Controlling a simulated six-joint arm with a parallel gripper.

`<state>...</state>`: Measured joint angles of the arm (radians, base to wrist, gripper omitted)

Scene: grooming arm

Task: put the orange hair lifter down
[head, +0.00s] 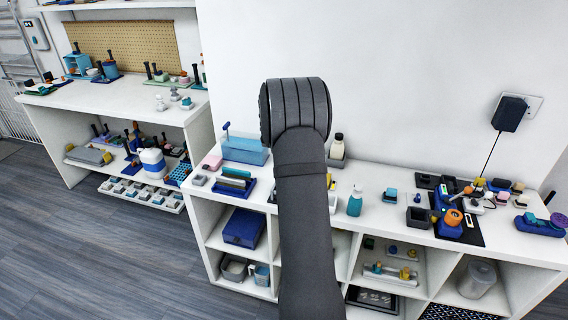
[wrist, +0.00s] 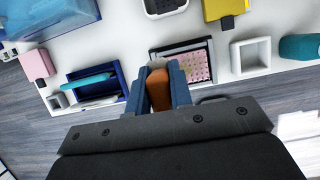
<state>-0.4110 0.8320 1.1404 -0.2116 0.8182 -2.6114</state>
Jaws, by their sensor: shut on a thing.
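The orange hair lifter (wrist: 158,88) shows in the wrist view as an orange piece between the two blue fingers. My gripper (wrist: 160,76) is shut on it, and the fingers hide most of its sides. Beyond and to the right of the fingertips is a dark-framed tray (wrist: 210,48) with a pink dotted pad. Whether the lifter touches anything below cannot be told. In the head view my arm hides the gripper and the lifter.
A blue tray (wrist: 117,72) with a teal piece and a pink block (wrist: 37,65) lie left of the gripper. A blue bin (head: 245,152) stands behind. Bare white top shows between them.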

